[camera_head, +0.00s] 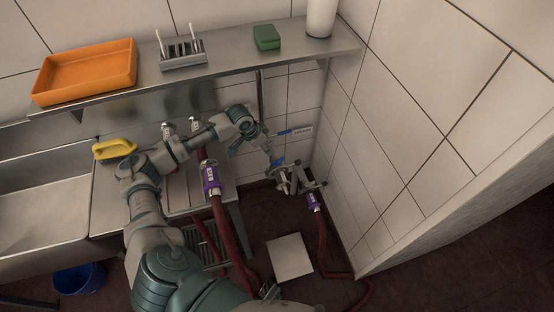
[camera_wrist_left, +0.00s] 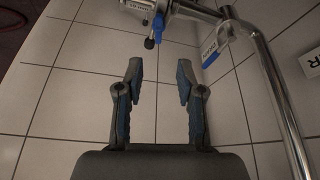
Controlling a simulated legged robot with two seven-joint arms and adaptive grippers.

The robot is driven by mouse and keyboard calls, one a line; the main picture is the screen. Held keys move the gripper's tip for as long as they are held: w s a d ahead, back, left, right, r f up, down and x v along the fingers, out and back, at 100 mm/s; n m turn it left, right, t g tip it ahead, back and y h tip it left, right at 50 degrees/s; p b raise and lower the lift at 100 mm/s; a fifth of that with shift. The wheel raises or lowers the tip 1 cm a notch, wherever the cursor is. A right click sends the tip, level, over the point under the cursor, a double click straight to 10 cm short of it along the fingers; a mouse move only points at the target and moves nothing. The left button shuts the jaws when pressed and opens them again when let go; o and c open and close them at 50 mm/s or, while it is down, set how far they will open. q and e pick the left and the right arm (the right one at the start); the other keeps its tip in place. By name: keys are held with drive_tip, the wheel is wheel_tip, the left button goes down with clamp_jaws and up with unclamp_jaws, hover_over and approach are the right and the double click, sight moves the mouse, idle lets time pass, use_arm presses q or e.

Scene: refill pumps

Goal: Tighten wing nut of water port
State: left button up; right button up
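The metal water port fitting (camera_head: 296,180) stands beside the tiled wall in the head view; a blue handle (camera_head: 278,162) shows just above it. In the left wrist view, a metal fitting (camera_wrist_left: 138,5) with a blue part (camera_wrist_left: 158,28) is cut by the top edge, beyond my fingers. The wing nut is too small to make out. My left gripper (camera_head: 262,143) is at the wall, near the fitting. In the wrist view my left gripper (camera_wrist_left: 159,75) is open, with nothing between its fingers. My right gripper is not in view.
A metal pipe (camera_wrist_left: 280,95) runs close along the right of my left gripper. Purple couplings (camera_head: 211,178) with red hoses (camera_head: 229,235) are near my arm. A steel shelf (camera_head: 220,69) holds an orange tray (camera_head: 84,72). A yellow object (camera_head: 114,149) lies by the sink.

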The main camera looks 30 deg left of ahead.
sight(277, 160)
use_arm(q)
drive_tip(key=b+x, duration=0.2)
drive_tip(key=x, duration=0.9)
drive_tip(key=shift+d, duration=0.15)
drive_tip(key=shift+w+f, duration=0.3)
drive_tip(key=shift+f, duration=0.3)
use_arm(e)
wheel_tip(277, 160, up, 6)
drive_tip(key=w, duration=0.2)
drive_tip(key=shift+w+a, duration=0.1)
use_arm(q)
drive_tip(key=shift+d, duration=0.1)
clamp_jaws()
